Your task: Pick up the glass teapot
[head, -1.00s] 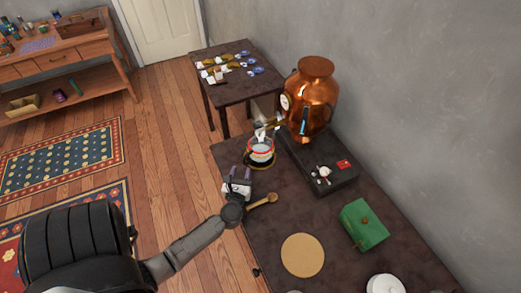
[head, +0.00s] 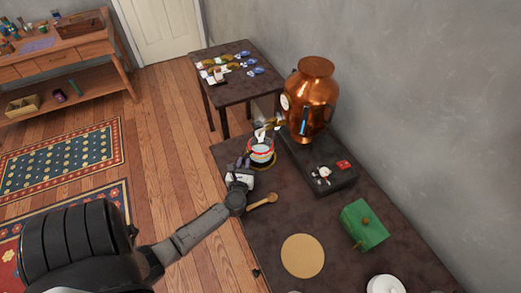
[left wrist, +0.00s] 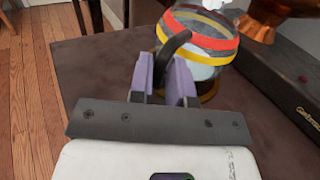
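The glass teapot (head: 261,150) has red and yellow bands and a dark handle. My right gripper is out of view.
The copper urn (head: 314,98) stands on a black box (head: 330,182) just right of the teapot. A wooden spoon (head: 262,201) lies beside my gripper. A round tan mat (head: 302,256) and a green box (head: 364,225) are nearer. Table between the spoon and the mat is clear.

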